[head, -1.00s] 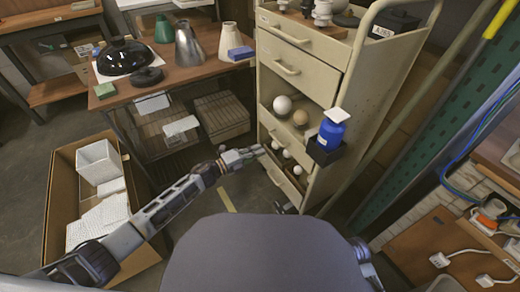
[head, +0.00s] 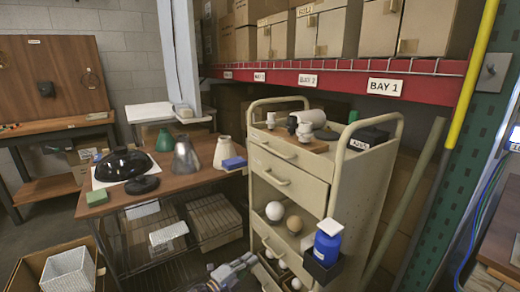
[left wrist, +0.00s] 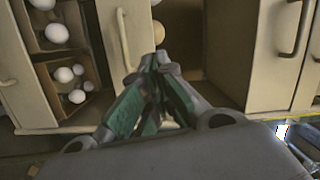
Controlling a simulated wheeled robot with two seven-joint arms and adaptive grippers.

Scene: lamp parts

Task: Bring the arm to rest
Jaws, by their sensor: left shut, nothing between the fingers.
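My left gripper (head: 240,268) shows at the bottom edge of the head view, in front of the lower part of the cream cart (head: 338,178). In the left wrist view its fingers (left wrist: 160,62) are together and hold nothing, with cream drawer fronts beyond them. The rest of my left arm is mostly below the head view. My right gripper is in neither view.
The cart's open shelf holds a white globe (head: 274,211) and a tan globe (head: 294,224). A blue jar (head: 327,246) sits in a side holder. The wooden table (head: 170,182) bears lamp shades. A cardboard box (head: 30,272) stands at lower left.

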